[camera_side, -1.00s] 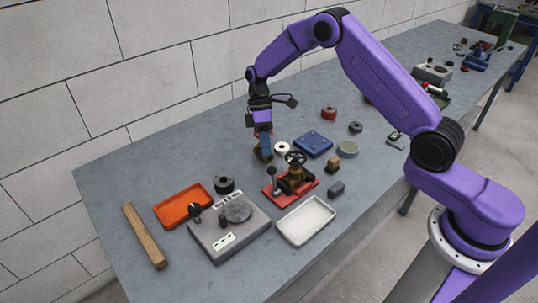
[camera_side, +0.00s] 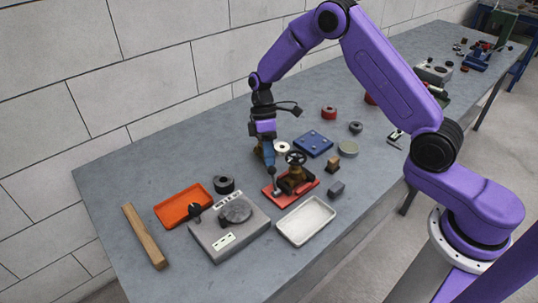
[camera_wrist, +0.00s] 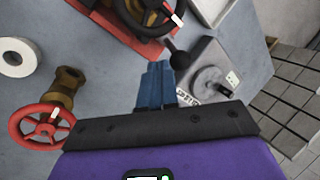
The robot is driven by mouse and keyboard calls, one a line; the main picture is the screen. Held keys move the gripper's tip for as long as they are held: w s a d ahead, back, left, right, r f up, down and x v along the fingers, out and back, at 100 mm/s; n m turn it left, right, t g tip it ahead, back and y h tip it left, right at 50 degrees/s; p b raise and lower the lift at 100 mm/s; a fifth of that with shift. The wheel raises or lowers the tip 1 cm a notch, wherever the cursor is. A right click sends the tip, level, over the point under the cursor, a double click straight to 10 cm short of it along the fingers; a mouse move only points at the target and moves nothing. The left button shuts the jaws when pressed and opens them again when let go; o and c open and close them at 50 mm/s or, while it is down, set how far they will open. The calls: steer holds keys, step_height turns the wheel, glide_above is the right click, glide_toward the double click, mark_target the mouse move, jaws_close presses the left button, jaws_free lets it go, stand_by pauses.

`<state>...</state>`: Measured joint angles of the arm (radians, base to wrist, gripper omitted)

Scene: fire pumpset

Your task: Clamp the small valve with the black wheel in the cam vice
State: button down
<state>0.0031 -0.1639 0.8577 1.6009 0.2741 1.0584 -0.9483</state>
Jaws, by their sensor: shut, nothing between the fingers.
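The small valve with the black wheel (camera_side: 296,158) stands upright in the cam vice, which has a red base (camera_side: 309,186). In the wrist view the black wheel (camera_wrist: 128,12) is cut by the top edge, above the red vice base (camera_wrist: 100,22). The vice's cam lever has a black ball knob (camera_wrist: 177,57). My gripper (camera_side: 270,168) is shut and empty, pointing down at the lever side of the vice. Its blue fingers (camera_wrist: 157,75) appear just left of the knob in the wrist view. I cannot tell whether they touch it. In the side view the fingers overlap the lever's top.
A brass valve with a red wheel (camera_wrist: 38,127) stands close beside my gripper. A white roll (camera_wrist: 17,57) is near it. A grey box with a dial (camera_side: 228,240), an orange tray (camera_side: 170,212) and a white tray (camera_side: 306,222) lie around the vice. A blue block (camera_side: 313,144) sits behind.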

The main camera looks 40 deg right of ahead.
steer(key=shift+s+r+t, duration=0.25)
steer(key=shift+s+t, duration=0.3)
steer(key=shift+t, duration=0.15)
steer(key=shift+s+r+t, duration=0.2)
steer(key=shift+s+t, duration=0.6)
steer(key=shift+s, duration=0.25)
steer(key=shift+s+r+t, duration=0.2)
steer(key=shift+s+t, duration=0.6)
steer(key=shift+s, duration=0.3)
